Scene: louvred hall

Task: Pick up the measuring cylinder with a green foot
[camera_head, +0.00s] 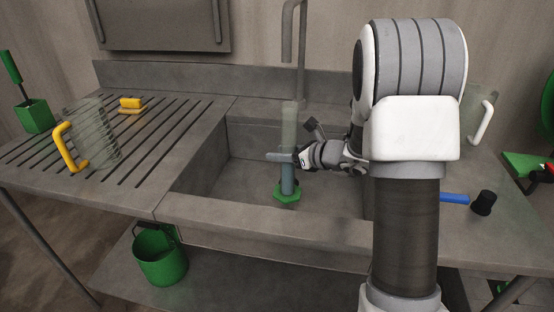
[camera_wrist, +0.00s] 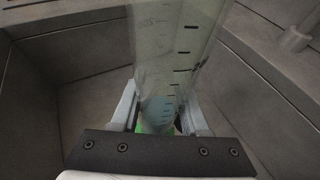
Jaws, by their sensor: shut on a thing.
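The measuring cylinder (camera_head: 288,125) is a tall clear tube with a green foot (camera_head: 287,193). It stands upright in the sink basin in the head view; whether the foot touches the basin floor I cannot tell. My gripper (camera_head: 284,157) reaches in from the right and is shut on the tube, below its middle. In the wrist view the cylinder (camera_wrist: 178,45) with dark graduation marks runs between the two fingers of my gripper (camera_wrist: 160,112). Part of the green foot shows beyond them, and the rest is hidden.
The sink basin (camera_head: 235,172) walls surround the cylinder, with a tap pipe (camera_head: 300,40) behind. On the left drainboard (camera_head: 150,160) stand a clear jug with a yellow handle (camera_head: 68,148) and a yellow brush (camera_head: 131,104). A blue-handled thing (camera_head: 455,198) lies right. A green bucket (camera_head: 160,260) is below.

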